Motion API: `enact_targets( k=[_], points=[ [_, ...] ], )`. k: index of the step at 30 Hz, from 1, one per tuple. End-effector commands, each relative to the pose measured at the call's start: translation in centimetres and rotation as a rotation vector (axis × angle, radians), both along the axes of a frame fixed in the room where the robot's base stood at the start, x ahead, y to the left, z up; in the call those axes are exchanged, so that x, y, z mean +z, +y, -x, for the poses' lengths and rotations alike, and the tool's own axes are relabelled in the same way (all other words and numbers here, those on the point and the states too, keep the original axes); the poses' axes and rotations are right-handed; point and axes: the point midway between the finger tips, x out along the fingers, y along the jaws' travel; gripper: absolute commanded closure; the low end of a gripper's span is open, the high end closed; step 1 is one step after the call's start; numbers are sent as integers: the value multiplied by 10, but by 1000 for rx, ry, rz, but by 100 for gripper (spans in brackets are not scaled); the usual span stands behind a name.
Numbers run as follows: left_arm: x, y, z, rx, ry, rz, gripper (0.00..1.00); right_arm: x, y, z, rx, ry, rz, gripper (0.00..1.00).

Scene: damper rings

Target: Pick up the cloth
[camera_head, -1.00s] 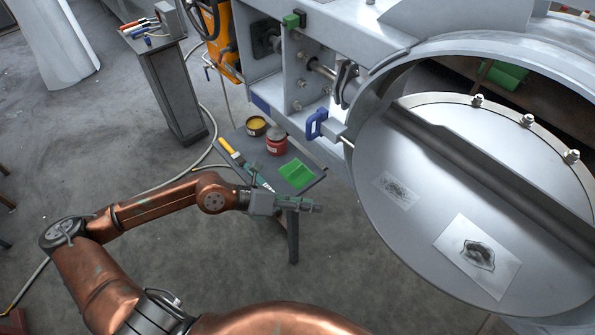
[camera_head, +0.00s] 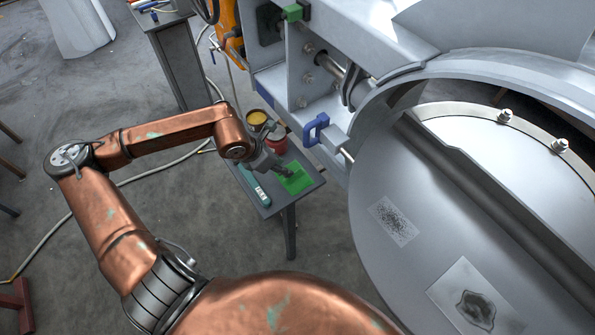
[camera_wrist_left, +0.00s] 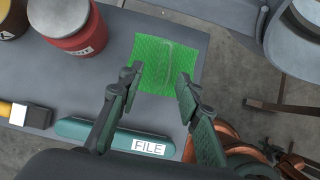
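The cloth (camera_head: 295,180) is a green square lying flat on a small grey table. In the left wrist view the cloth (camera_wrist_left: 165,55) shows a fold or crease and lies just beyond and between my fingertips. My left gripper (camera_head: 287,173) is above the near part of the cloth; in the wrist view its two fingers (camera_wrist_left: 157,78) are spread apart with nothing between them but the cloth below. Whether the fingertips touch the cloth I cannot tell. My right gripper does not show.
The small table (camera_head: 312,178) also holds a teal file (camera_head: 254,186), a red tin (camera_head: 277,140) and a yellow-topped tin (camera_head: 257,118). A yellow-handled tool (camera_wrist_left: 22,114) lies beside the file. A large round metal hatch (camera_head: 400,250) and a blue handle (camera_head: 316,130) stand close on the right.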

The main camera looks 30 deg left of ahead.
Motion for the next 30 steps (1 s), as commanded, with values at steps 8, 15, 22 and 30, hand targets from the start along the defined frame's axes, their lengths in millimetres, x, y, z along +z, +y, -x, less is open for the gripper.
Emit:
enact_targets(
  k=[8,15,22,30],
  points=[
    [-31,-13,-15,-3,0,6,68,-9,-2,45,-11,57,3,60],
    [-55,-18,-26,-1,1,3,68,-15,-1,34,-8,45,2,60],
    [-55,-18,-27,-1,1,2,68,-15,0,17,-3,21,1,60],
    [-55,-18,-27,-1,1,2,85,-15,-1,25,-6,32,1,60]
  ],
)
